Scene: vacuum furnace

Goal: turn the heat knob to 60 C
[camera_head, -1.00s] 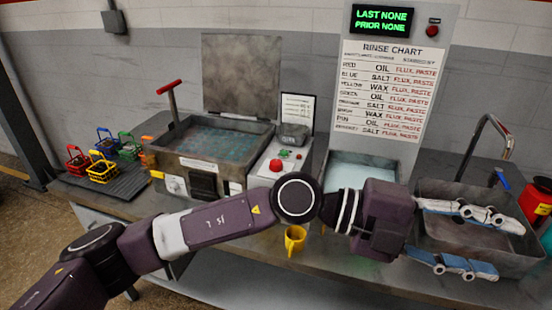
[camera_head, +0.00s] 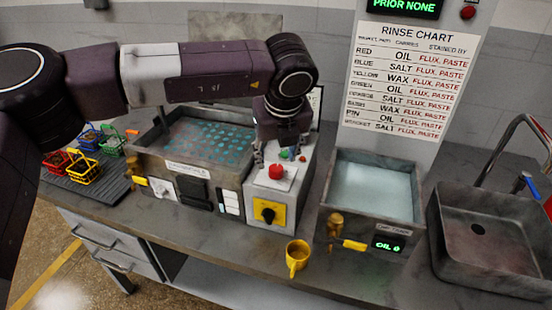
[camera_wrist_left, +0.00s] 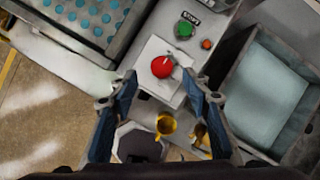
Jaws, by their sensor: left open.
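A round red knob (camera_head: 276,171) with a light pointer mark sits on a white plate on top of the grey control box (camera_head: 252,190). It also shows in the left wrist view (camera_wrist_left: 162,67), just beyond and between my fingertips. I cannot read a scale or a temperature around it. My left gripper (camera_head: 279,157) points down above the box, open and empty, its two fingers apart on either side of the knob's line. It also shows in the left wrist view (camera_wrist_left: 162,84). It does not appear to touch the knob. My right gripper is not in view.
A black switch on a yellow plate (camera_head: 267,211) is on the box front. A yellow cup (camera_head: 297,256) is in front. A green button (camera_wrist_left: 184,29) lies behind the knob.

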